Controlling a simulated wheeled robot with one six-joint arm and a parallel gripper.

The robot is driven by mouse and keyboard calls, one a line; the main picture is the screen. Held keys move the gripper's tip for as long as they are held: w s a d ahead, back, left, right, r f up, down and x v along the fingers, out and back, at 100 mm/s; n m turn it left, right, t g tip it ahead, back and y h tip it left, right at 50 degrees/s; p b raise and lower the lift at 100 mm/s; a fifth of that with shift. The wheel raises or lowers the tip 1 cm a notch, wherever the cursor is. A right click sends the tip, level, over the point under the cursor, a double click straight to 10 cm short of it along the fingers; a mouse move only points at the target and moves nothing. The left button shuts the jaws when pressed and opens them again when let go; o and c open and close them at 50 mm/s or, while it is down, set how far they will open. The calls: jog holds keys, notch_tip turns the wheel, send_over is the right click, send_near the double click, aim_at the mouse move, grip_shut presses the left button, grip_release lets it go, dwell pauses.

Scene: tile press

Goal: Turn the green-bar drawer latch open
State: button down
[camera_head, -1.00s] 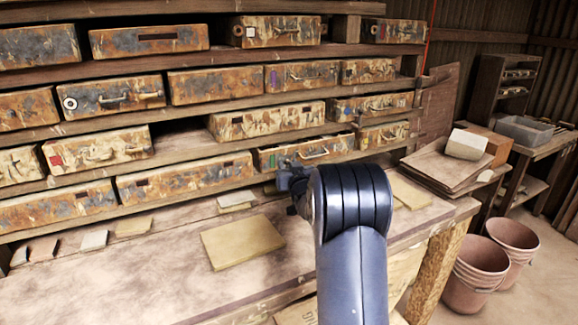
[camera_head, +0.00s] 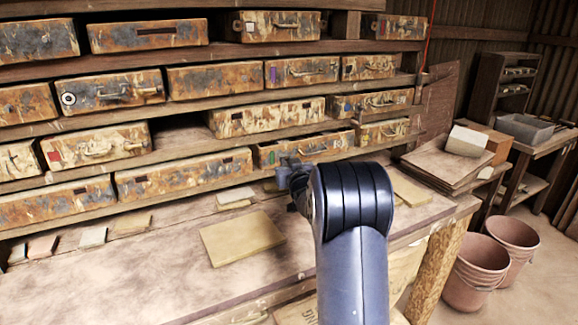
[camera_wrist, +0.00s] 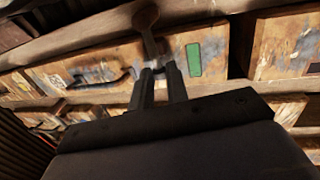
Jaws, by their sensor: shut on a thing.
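The green-bar drawer shows in the wrist view as a rusty, paint-worn front with an upright green bar (camera_wrist: 194,60). It also shows in the head view as a drawer (camera_head: 318,146) in the lower row, just beyond my gripper. A brown latch (camera_wrist: 149,32) with a rounded end stands slightly tilted, left of the green bar. My gripper (camera_wrist: 160,70) is shut on the latch's lower end, its two dark fingers close together. In the head view my gripper (camera_head: 284,168) is at the drawer's lower left, partly hidden by my wrist. The drawer's dark handle (camera_wrist: 105,80) is left of the fingers.
Other rusty drawers (camera_head: 184,174) fill the shelves around it. The bench top below holds a flat tan tile (camera_head: 241,238) and small tiles (camera_head: 234,196). Pinkish buckets (camera_head: 477,270) stand on the floor at right.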

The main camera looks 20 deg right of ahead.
jog(key=a+f+n+b, duration=0.1)
jog(key=n+b, duration=0.1)
jog(key=b, duration=0.3)
jog(key=a+n+t+b, duration=0.1)
jog(key=n+b, duration=0.1)
jog(key=b, duration=0.2)
jog(key=shift+f+n+b, duration=0.3)
jog(key=shift+f+b, duration=0.05)
jog(key=shift+b, duration=0.05)
jog(key=n+b, duration=0.1)
jog(key=b, duration=0.1)
jog(key=a+f+n+b, duration=0.1)
jog(key=n+b, duration=0.2)
jog(key=b, duration=0.1)
jog(key=shift+s+a+f+n+t+y+b, duration=0.1)
jog(key=shift+a+f+n+t+y+b, duration=0.05)
jog(key=shift+a+n+t+y+b, duration=0.2)
jog(key=shift+a+f+n+t+y+b, duration=0.15)
jog(key=shift+f+n+y+b, duration=0.4)
jog(key=shift+n+b, duration=1)
jog(key=shift+a+f+n+t+y+b, duration=0.1)
jog(key=shift+a+f+n+y+b, duration=0.3)
jog(key=shift+n+b, duration=1.1)
jog(key=shift+a+f+n+t+y+b, duration=0.1)
jog(key=shift+f+n+y+b, duration=0.55)
jog(key=shift+n, duration=1.55)
jog(key=shift+f, duration=0.1)
jog(key=c, duration=1.5)
grip_release()
jog(key=shift+s, duration=0.1)
